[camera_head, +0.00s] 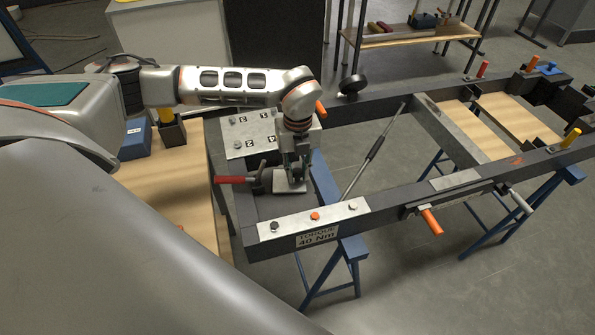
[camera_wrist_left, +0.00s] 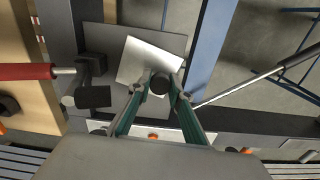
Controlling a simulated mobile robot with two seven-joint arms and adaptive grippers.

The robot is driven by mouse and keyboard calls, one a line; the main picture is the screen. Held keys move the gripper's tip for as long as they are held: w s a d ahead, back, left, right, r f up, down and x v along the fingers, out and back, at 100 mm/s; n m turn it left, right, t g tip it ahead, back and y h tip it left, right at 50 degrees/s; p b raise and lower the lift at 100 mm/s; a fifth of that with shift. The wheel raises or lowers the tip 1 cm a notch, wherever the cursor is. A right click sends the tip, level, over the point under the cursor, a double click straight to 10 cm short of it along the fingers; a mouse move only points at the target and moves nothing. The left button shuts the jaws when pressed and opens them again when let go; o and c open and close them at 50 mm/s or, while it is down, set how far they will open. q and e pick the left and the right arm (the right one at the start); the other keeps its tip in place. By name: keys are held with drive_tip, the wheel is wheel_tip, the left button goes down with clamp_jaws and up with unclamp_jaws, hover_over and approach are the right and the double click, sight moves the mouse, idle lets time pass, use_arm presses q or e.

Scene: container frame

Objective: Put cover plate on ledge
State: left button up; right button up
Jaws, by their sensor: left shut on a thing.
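A small light metal cover plate (camera_head: 291,186) with a black knob is in my left gripper (camera_head: 294,168), at the near left corner of the dark frame. In the left wrist view the fingers of my left gripper (camera_wrist_left: 161,92) are closed around the black knob (camera_wrist_left: 160,83), and the bright cover plate (camera_wrist_left: 143,61) sits turned at an angle. A flat grey ledge (camera_wrist_left: 174,43) lies under it, partly covered by the plate. I cannot tell whether the plate touches the ledge. My right gripper is not in view.
A red-handled clamp (camera_head: 235,180) is close left of the plate. A numbered metal plate (camera_head: 238,140) stands behind, and a bolted strip (camera_head: 315,216) runs in front. A long bar (camera_head: 366,156) leans across the frame opening. Blue trestles (camera_head: 338,262) support the frame.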

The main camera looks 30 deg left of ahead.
use_arm(q)
drive_tip(key=shift+f, duration=0.3)
idle(0.5)
drive_tip(key=o, duration=1.1)
drive_tip(key=shift+c, duration=0.2)
drive_tip(key=shift+r, duration=4.05)
drive_tip(key=shift+d, duration=0.1)
